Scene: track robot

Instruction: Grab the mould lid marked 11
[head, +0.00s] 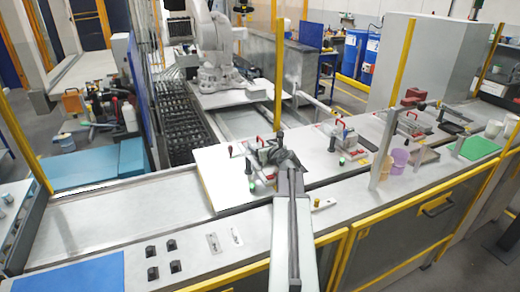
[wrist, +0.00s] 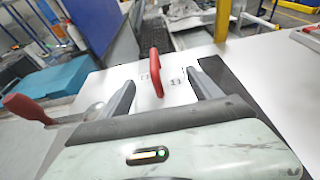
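In the wrist view a red arched handle (wrist: 155,66) stands on a white-topped mould lid (wrist: 140,92). Small dark marks lie on both sides of the handle, too small to read for certain. My gripper (wrist: 163,80) is open, with one dark finger to each side of the handle and gaps between. I cannot tell whether the fingertips are level with the handle or short of it. In the head view my gripper (head: 281,150) is over the nearest mould on the bench and hides most of that lid.
A red-knobbed lever (wrist: 25,108) stands close on the left in the wrist view. In the head view, further moulds with red handles (head: 338,126) stand to the right, near a yellow post (head: 279,70). Purple and orange cups (head: 400,158) and a green tray (head: 474,148) are farther right.

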